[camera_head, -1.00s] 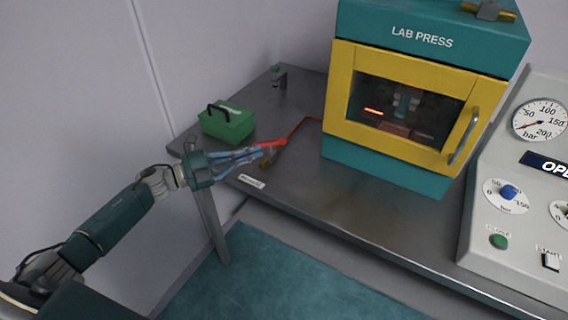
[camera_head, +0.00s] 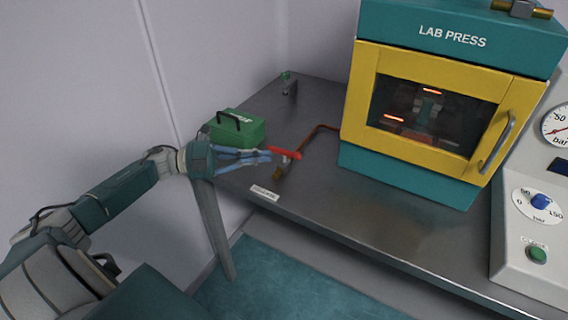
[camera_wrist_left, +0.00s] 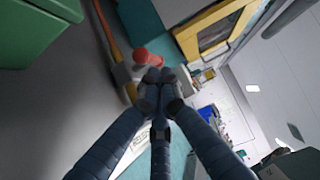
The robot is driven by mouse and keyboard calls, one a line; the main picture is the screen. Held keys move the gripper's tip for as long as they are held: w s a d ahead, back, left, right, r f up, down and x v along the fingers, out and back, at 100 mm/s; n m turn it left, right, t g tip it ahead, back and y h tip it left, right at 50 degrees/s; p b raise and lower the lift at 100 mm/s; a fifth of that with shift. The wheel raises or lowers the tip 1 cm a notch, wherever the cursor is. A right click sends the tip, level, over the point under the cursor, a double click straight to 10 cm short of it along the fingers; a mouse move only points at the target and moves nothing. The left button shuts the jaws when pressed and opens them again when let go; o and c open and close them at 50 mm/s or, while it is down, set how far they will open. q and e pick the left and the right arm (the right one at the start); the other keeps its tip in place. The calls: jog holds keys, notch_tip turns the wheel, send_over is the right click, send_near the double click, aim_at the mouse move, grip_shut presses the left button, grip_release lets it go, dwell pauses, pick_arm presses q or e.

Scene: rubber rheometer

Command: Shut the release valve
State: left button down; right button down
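The release valve has a red lever handle (camera_head: 286,153) on a small metal body at the front end of a copper pipe (camera_head: 318,128), near the table's left front corner. My left gripper (camera_head: 268,156) is at the lever's left end, its blue fingers reaching in from the left. In the left wrist view the fingertips (camera_wrist_left: 158,88) are bunched together in front of the red lever (camera_wrist_left: 147,57) and hide its middle. I cannot tell whether they touch it. The valve body (camera_wrist_left: 124,75) shows left of the fingertips. My right gripper is not in view.
A green box (camera_head: 238,130) with a black handle stands close behind the left gripper. The lab press (camera_head: 420,180) with its yellow door (camera_head: 497,130) stands to the right. A control panel (camera_head: 515,255) is at the far right. The table front (camera_head: 390,225) is clear.

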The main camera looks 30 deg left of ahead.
pick_arm(q)
jog(key=v, duration=1.2)
jog(key=shift+w+a+f, duration=0.25)
jog(key=shift+a+f, duration=0.05)
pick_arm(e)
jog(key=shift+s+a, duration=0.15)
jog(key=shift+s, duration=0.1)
pick_arm(q)
jog(key=shift+d+f, duration=0.1)
